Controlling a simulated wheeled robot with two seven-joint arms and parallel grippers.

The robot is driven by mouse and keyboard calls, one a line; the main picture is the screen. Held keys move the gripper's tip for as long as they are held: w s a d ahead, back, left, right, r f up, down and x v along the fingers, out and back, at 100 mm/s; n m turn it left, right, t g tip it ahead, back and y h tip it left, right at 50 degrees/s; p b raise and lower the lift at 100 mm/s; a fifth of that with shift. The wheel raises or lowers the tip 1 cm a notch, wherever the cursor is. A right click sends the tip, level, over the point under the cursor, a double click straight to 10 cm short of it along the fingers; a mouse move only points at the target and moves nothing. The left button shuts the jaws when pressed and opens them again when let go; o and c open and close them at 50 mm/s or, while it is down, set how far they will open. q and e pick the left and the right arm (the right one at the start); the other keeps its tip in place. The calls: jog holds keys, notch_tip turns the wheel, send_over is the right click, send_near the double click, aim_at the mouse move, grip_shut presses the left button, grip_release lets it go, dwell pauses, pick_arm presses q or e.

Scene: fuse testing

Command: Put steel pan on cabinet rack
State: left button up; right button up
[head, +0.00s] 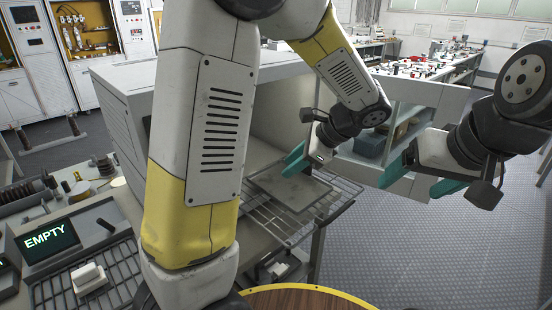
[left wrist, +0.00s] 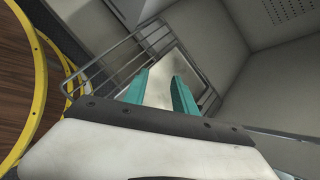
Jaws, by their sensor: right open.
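The steel pan (head: 291,190) is a flat grey tray lying on the wire rack (head: 336,208), which sticks out of the front of the grey cabinet (head: 120,100). My left gripper (head: 312,157) is at the pan's far side, its teal fingers spread apart. In the left wrist view the pan (left wrist: 188,58) shows beyond and between the open fingers (left wrist: 160,82), with the rack (left wrist: 118,62) around it. I cannot tell whether the fingers touch the pan. My right gripper (head: 420,180) is open and empty, to the right of the rack. My left arm hides part of the cabinet.
A screen (head: 47,240) reading EMPTY stands at the lower left, beside a white block (head: 88,279) on a wire grid. A round wooden top (head: 310,300) with a yellow rim is at the bottom. Open floor (head: 440,250) lies to the right.

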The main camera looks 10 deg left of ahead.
pick_arm(q)
jog(key=s+a+r+n+t+h, duration=0.1)
jog(key=s+r+n+h, duration=0.3)
jog(key=s+n, duration=0.4)
jog(key=s+a+r+n+t+h, duration=0.2)
jog(key=s+r+n+h, duration=0.3)
jog(key=s+n, duration=0.3)
jog(key=shift+a+t+h, duration=0.3)
jog(key=shift+a+h, duration=0.1)
jog(key=shift+a, duration=0.5)
